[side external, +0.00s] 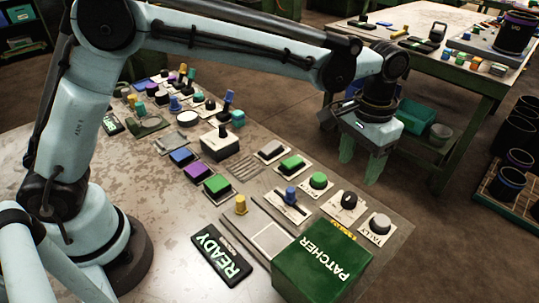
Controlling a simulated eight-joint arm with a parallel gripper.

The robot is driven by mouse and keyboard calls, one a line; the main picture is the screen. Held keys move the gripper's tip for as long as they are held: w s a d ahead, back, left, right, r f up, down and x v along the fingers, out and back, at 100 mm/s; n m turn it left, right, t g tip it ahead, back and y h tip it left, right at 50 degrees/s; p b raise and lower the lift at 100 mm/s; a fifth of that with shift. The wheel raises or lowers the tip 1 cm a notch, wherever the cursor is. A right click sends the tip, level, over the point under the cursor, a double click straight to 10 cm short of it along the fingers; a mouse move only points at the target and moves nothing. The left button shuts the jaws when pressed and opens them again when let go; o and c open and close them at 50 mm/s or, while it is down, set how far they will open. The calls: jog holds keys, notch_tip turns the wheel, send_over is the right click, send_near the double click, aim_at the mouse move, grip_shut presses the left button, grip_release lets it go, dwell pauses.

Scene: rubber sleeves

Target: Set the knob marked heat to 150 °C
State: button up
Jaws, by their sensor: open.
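My gripper (360,169) hangs from the arm at the right of the bench, with two greenish fingers pointing down and spread apart. Nothing shows between them. A round dark knob with a pale pointer line (349,201) sits on a white plate near the bench's right edge. It is below the gripper in the picture, and the fingers look apart from it. Its lettering is too small to read, so I cannot tell whether it is the one marked heat or what its setting is. No 150 °C mark is readable.
A grey button on a plate marked TALLY (380,223) is beside the knob. A green PATCHER box (322,262) and a READY sign (221,254) stand at the front. A green button (319,181), a blue slider (291,195) and a yellow peg (241,204) are nearby.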

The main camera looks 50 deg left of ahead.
jog(key=shift+r, duration=1.3)
jog(key=shift+a, duration=0.1)
jog(key=s+a+n+t, duration=0.1)
jog(key=s+a+t, duration=0.2)
jog(key=s+a, duration=0.4)
jog(key=s+a+r+n+t, duration=0.1)
jog(key=s+a+t, duration=0.3)
jog(key=a, duration=1)
jog(key=s, duration=0.3)
jog(key=shift+s+n, duration=0.3)
